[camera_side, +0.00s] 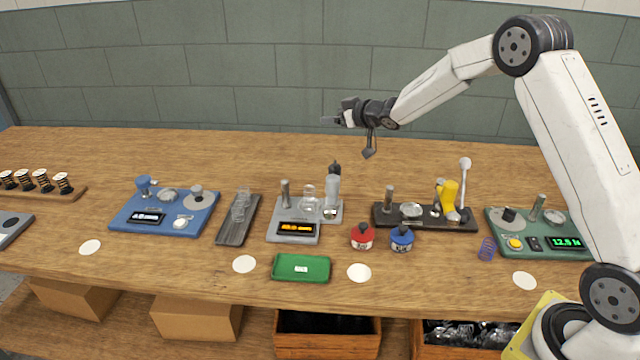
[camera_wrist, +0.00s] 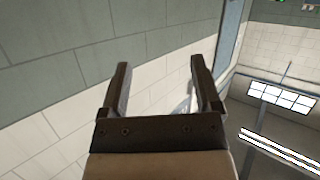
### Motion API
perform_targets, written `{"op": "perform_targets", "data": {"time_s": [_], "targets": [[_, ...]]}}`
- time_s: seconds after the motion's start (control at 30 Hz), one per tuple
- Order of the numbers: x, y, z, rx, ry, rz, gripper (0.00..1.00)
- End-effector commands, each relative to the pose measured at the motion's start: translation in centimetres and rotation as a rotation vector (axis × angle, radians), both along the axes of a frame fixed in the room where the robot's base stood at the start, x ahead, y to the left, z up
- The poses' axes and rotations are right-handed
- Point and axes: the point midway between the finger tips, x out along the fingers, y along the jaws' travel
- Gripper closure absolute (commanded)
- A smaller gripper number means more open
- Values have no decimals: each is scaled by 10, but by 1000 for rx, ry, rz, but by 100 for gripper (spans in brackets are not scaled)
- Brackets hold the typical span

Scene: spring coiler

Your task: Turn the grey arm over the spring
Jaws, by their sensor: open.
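My gripper (camera_side: 338,119) is raised high above the back of the bench and points left, away from the machines. In the wrist view its two dark fingers (camera_wrist: 160,68) are spread apart with nothing between them. A small blue-purple coil spring (camera_side: 487,249) sits on the bench in front of the green machine (camera_side: 498,222), apart from it. That machine carries a grey post (camera_side: 538,207), a round grey plate and a lit green display. Grey posts also stand on the black machine (camera_side: 389,198) and the grey machine (camera_side: 285,193). I cannot tell which part is the grey arm.
A blue machine (camera_side: 130,217), a dark tray (camera_side: 232,233) with clear pieces, and a green tray (camera_side: 302,279) are on the bench. Red (camera_side: 362,237) and blue (camera_side: 401,239) bottles stand mid-bench. A yellow part (camera_side: 450,193) and a tall white-knobbed lever (camera_side: 464,178) rise at the black machine.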

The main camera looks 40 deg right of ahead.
Motion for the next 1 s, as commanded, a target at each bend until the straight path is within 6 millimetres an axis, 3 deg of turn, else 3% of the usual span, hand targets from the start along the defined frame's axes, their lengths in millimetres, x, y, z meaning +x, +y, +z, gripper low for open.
{"op": "perform_targets", "data": {"time_s": [0.4, 0.73, 1.0], "targets": [[-57, 28, 5, 117, -198, 312, 19], [-95, 45, 12, 212, -280, 466, 19], [-94, 45, -28, 212, -276, 465, 19]]}}
